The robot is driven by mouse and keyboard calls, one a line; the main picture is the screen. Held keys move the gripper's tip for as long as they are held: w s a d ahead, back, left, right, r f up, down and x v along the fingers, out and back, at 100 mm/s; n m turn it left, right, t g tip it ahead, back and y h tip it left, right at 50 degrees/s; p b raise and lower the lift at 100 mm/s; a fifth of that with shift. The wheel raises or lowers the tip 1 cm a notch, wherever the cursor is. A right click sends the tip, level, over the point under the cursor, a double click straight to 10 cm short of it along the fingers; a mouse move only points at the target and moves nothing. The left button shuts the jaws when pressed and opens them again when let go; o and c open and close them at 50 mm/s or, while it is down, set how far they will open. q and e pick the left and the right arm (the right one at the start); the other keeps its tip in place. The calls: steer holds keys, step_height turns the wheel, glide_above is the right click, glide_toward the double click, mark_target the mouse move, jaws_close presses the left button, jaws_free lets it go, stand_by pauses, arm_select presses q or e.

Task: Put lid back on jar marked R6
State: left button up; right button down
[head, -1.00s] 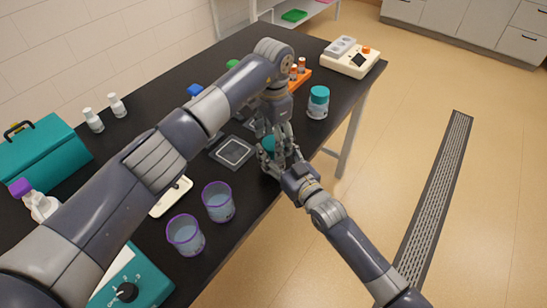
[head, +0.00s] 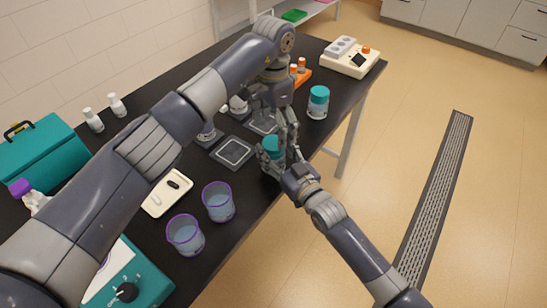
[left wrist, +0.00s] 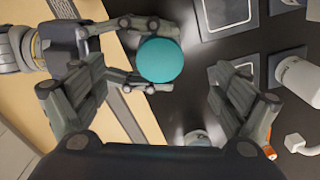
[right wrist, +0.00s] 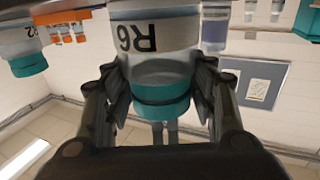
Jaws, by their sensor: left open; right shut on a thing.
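The jar marked R6 (right wrist: 155,35) shows in the right wrist view, upside down in that picture, with its label readable. A teal lid (right wrist: 160,98) sits on the jar's mouth; I cannot tell how tightly. In the head view the jar's teal top (head: 271,145) is near the table's front edge. My right gripper (head: 278,164) is shut on the jar from the side. My left gripper (head: 284,128) is open above the jar, apart from the lid. The left wrist view shows the round lid (left wrist: 160,60) from above, between the right fingers.
Another teal-lidded jar (head: 318,102) stands farther along the black table (head: 245,205). Square dark pads (head: 234,151) lie behind my grippers. Two purple-rimmed beakers (head: 218,201) and a white tray (head: 160,203) are to the left. A cream device (head: 349,59) is at the far end.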

arm_select(q)
step_height(320, 180, up, 12)
stand_by(0.7)
arm_select(e)
steer(key=c, duration=0.6)
jaws_free()
steer(key=v, duration=1.2)
